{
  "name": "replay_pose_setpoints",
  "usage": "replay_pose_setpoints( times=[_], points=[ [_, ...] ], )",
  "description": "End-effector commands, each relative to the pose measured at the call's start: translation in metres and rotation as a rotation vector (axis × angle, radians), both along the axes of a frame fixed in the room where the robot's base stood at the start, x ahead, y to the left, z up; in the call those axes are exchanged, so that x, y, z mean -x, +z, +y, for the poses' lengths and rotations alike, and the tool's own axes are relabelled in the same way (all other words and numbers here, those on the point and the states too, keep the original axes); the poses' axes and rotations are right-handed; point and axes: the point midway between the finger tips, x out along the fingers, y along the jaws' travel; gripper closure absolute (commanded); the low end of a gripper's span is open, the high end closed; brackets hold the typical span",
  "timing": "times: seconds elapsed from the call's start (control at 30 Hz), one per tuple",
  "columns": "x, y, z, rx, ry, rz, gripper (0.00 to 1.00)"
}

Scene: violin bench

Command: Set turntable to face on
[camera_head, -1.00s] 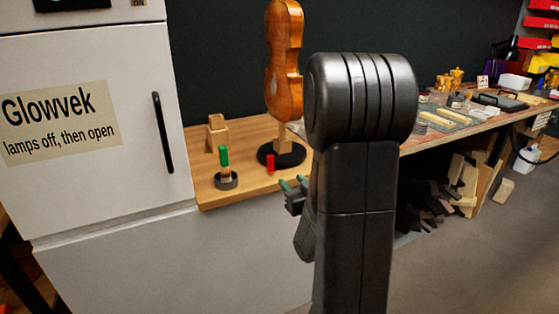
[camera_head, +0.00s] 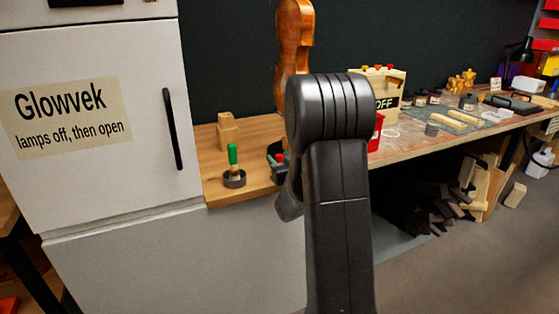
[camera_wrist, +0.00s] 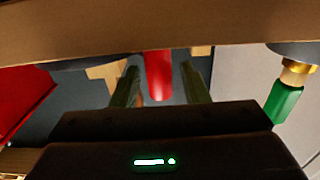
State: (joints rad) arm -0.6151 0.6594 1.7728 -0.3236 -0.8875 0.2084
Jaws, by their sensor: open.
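The violin body (camera_head: 293,42) stands upright, its lower end hidden behind my arm in the head view. Only the left edge of the black turntable (camera_head: 271,149) shows under it; the rest is hidden. The turntable's red tab (camera_wrist: 158,72) points at my gripper in the wrist view, whose picture seems upside down. My gripper (camera_wrist: 163,78) is open, with one green finger on each side of the tab and a gap visible on both sides. In the head view my arm hides most of the gripper. Which way the violin faces is hard to tell.
A green-handled tool (camera_head: 233,155) stands in a dark round holder left of the turntable, also in the wrist view (camera_wrist: 284,101). A wooden block (camera_head: 227,133) stands behind it. A white cabinet (camera_head: 90,180) borders the left. A red box (camera_head: 376,132) and an "OFF" box (camera_head: 386,85) stand right.

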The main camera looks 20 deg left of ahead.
Motion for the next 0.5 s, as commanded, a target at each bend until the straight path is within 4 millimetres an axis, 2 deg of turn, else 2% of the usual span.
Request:
replay_pose_setpoints(
  times=[0.3,0.5],
  points=[
    [-0.0016,0.0003,0.0018,0.000,0.000,0.000,0.61],
    [-0.0015,0.0003,0.0016,0.000,0.000,0.000,1.00]
  ],
)
